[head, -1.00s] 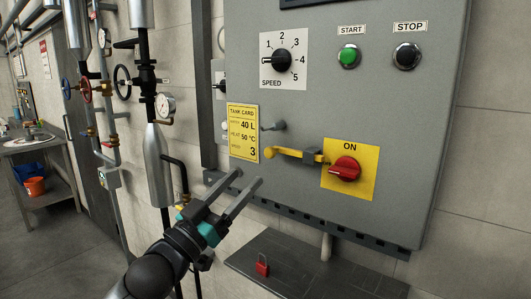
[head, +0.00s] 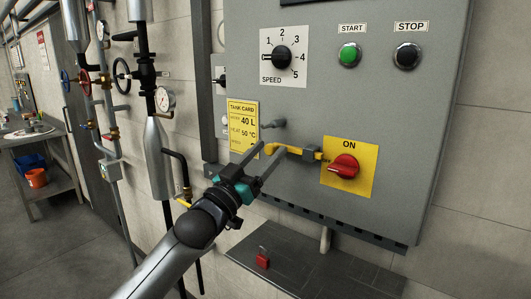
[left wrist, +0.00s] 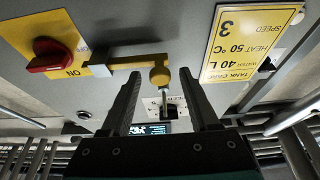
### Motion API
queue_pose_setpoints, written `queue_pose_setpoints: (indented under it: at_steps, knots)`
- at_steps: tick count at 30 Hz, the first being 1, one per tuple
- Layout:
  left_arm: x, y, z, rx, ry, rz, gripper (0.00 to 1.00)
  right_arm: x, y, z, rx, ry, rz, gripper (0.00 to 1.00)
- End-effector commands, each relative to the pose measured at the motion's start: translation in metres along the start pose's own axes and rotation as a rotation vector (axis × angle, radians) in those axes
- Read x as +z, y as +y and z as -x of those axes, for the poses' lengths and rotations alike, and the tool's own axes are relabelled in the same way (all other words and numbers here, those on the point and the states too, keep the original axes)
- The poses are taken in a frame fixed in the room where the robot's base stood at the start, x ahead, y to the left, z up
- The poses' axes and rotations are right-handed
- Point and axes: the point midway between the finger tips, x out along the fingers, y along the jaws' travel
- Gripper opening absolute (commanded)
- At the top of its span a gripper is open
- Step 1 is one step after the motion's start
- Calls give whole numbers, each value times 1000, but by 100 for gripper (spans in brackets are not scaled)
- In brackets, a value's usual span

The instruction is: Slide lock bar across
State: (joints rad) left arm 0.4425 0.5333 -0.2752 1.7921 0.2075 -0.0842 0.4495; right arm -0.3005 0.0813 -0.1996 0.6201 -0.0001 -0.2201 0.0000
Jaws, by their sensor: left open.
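The yellow lock bar (head: 290,151) lies level on the grey control panel, left of the red rotary switch (head: 345,167) on its yellow ON plate. Its right part passes through a grey guide (head: 312,153) beside the plate. My left gripper (head: 262,153) is open at the bar's left end. In the left wrist view the bar (left wrist: 130,62) ends in a round yellow knob (left wrist: 160,76), which shows between the open fingers (left wrist: 160,80). I cannot tell whether a finger touches it. The switch pointer is tilted toward the left. My right gripper is not in view.
A yellow tank card (head: 242,125) and a small grey peg (head: 273,124) are just above the gripper. A red padlock (head: 262,258) lies on the dark shelf (head: 320,275) below. Pipes with a gauge (head: 164,100) stand at left.

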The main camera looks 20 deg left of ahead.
Motion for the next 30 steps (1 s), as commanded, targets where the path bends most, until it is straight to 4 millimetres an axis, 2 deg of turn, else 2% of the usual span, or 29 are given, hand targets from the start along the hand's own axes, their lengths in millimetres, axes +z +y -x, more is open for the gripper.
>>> queue_pose_setpoints:
  at_steps: [2,18,30]
  knots:
    - [0,0,0,0,0,0,61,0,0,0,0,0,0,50]
    - [0,0,0,0,0,0,2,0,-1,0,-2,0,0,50]
    - [0,0,0,0,-1,0,0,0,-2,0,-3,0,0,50]
